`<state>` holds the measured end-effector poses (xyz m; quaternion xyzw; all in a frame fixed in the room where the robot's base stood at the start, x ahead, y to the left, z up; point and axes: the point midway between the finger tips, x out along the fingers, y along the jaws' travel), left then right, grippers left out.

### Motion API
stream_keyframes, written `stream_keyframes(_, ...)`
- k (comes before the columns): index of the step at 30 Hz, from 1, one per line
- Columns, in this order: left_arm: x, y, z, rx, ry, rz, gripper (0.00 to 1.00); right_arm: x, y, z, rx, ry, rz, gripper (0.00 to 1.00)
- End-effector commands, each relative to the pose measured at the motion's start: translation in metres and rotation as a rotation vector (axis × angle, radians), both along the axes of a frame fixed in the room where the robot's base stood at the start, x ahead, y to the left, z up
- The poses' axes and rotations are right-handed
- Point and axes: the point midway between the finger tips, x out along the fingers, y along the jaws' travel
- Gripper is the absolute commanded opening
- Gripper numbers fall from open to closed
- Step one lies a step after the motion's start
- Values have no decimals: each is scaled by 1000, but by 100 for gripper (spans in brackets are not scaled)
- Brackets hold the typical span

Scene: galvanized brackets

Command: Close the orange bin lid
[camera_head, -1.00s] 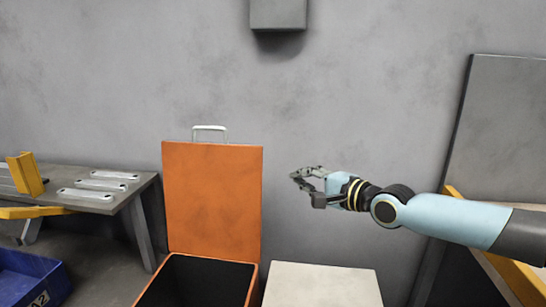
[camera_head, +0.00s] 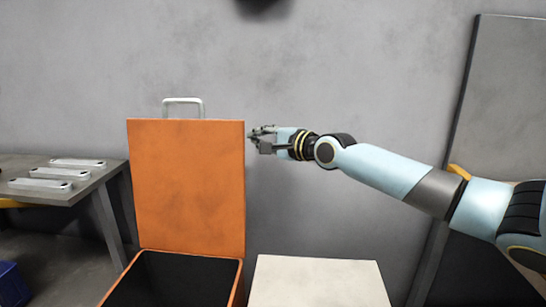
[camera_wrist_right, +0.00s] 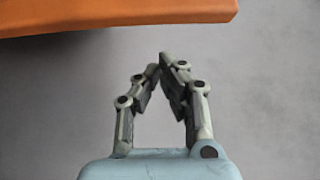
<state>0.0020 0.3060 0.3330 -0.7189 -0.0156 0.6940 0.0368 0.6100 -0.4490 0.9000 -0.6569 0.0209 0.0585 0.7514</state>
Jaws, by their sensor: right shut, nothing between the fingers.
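The orange bin lid (camera_head: 187,185) stands upright, open, behind the bin's dark opening (camera_head: 175,280). A pale handle (camera_head: 183,103) sits on the lid's top edge. My right gripper (camera_head: 252,136) is shut and empty, close to the lid's right edge near its upper corner. In the right wrist view the gripper (camera_wrist_right: 160,68) has its fingertips together, and the orange lid edge (camera_wrist_right: 120,17) crosses the top of the picture, apart from the fingers. My left gripper is not in view.
A pale box top (camera_head: 318,282) stands right of the bin. A grey table (camera_head: 95,180) with several metal brackets (camera_head: 77,163) is at the left. Part of a blue crate (camera_head: 12,285) shows at the lower left. A grey panel (camera_head: 505,100) leans at the right.

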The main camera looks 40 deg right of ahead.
Motion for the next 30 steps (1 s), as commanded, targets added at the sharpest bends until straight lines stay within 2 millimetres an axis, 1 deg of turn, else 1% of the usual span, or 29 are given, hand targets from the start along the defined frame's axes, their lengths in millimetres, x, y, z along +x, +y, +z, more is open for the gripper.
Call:
stream_keyframes(1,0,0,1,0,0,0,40,1,3,-1,2,2,0,0)
stream_keyframes(3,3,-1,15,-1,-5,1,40,-7,11,8,0,1,1,0)
stream_keyframes(4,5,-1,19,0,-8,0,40,-9,13,9,1,0,1,0)
stream_keyframes(9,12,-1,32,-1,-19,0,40,-20,25,10,0,-1,1,0)
stream_keyframes(14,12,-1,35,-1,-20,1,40,-24,29,9,0,0,0,0)
stream_keyframes(24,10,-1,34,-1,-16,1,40,-25,30,7,-1,0,0,0)
stream_keyframes(30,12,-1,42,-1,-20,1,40,-31,37,10,-22,-21,2,0)
